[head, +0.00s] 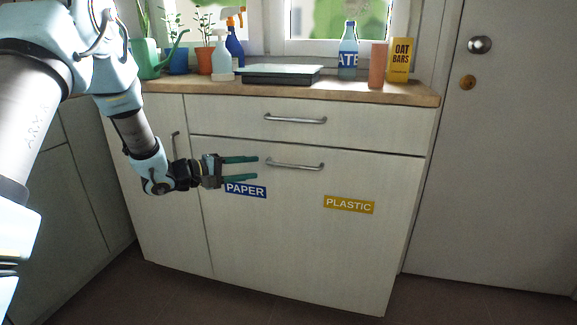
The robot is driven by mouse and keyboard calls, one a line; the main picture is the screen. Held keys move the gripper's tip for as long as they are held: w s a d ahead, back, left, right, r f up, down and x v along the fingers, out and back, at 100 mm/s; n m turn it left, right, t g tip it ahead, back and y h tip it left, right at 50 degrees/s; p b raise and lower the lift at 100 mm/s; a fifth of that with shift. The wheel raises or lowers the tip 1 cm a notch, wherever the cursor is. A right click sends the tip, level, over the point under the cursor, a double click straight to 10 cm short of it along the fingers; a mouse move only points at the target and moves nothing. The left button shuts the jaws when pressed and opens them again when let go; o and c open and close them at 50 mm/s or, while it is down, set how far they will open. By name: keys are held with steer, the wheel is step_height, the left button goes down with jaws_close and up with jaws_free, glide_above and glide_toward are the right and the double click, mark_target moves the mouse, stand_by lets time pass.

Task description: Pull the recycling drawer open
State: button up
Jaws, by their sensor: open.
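The recycling drawer (290,240) is the tall white front with a blue PAPER label (245,190) and a yellow PLASTIC label (349,205). It looks shut, its front in line with the cabinet. Its metal bar handle (297,167) runs across near the top edge. My gripper (258,168) is open and empty, with green fingers pointing right. In the picture its fingertips are just left of the handle's left end, one above and one below it. I cannot tell the gap in depth.
A shallow drawer (345,131) with its own handle (295,119) sits above. The counter (300,88) holds plants, spray bottles, a dark tray (280,73), a water bottle (348,50) and an oat bars box (399,59). A door (500,170) stands at right. The floor in front looks clear.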

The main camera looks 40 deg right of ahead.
mark_target(288, 166)
steer(key=shift+g, duration=0.5)
steer(key=x, duration=0.4)
steer(key=s+b+x, duration=0.1)
steer(key=x, duration=0.7)
steer(key=shift+s+a+r, duration=0.1)
steer(key=shift+s+r, duration=0.1)
steer(key=shift+s, duration=0.2)
jaws_close()
stand_by(0.3)
